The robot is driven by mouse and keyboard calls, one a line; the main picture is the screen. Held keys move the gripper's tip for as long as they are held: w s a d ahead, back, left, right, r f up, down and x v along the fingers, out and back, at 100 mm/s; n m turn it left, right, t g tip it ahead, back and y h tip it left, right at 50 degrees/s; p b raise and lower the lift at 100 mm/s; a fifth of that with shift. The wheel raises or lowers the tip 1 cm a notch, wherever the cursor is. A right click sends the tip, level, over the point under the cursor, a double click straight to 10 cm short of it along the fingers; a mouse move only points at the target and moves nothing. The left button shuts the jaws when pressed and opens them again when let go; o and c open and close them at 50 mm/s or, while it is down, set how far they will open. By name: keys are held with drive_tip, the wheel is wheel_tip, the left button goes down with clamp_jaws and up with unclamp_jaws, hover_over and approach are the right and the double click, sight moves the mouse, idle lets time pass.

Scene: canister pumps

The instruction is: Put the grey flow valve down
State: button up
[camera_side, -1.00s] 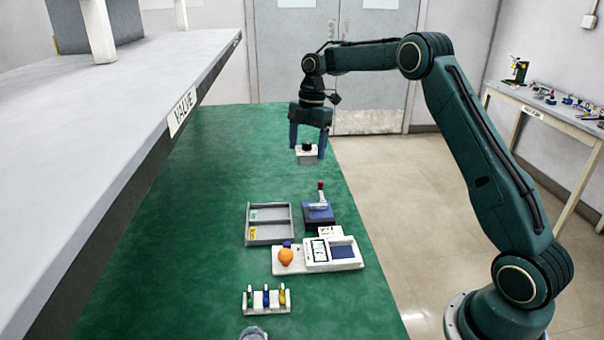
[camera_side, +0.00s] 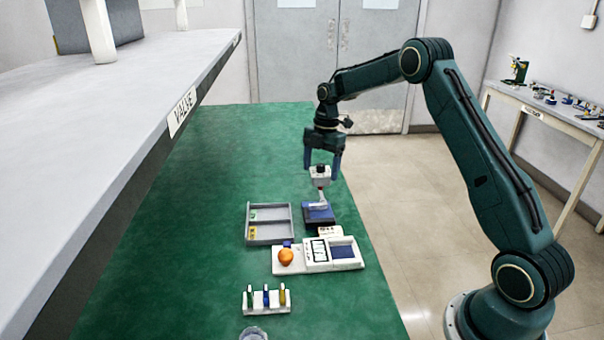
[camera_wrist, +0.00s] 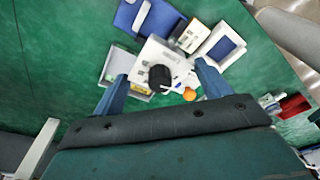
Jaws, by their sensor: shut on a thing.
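My gripper (camera_side: 321,170) is shut on the grey flow valve (camera_side: 320,181), a pale block with a black knob on top. The valve hangs upright between the two blue fingers. In the side view it overlaps the upper part of the blue-based stand (camera_side: 319,214) and hides the stand's red tip. How high it is above the bench is hard to tell. In the wrist view my gripper (camera_wrist: 161,72) has the valve (camera_wrist: 150,52) between its fingers, black knob towards the camera.
A grey two-compartment tray (camera_side: 248,225) lies left of the stand. In front are a white device with a dark panel (camera_side: 342,252), an orange ball (camera_side: 286,257) and a rack of small coloured items (camera_side: 267,307). The green bench (camera_side: 200,200) is clear to the left and behind.

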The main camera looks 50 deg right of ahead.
wheel_tip(320, 180, down, 8)
drive_tip(key=shift+f, duration=0.1)
drive_tip(key=shift+f, duration=2.1)
drive_tip(key=shift+f, duration=0.15)
drive_tip(key=o, duration=1)
drive_tip(key=shift+o, duration=0.2)
drive_tip(key=r, duration=0.4)
drive_tip(key=d+r, duration=0.1)
drive_tip(key=r, duration=0.7)
drive_tip(key=shift+d, duration=0.35)
drive_tip(key=shift+r, duration=0.1)
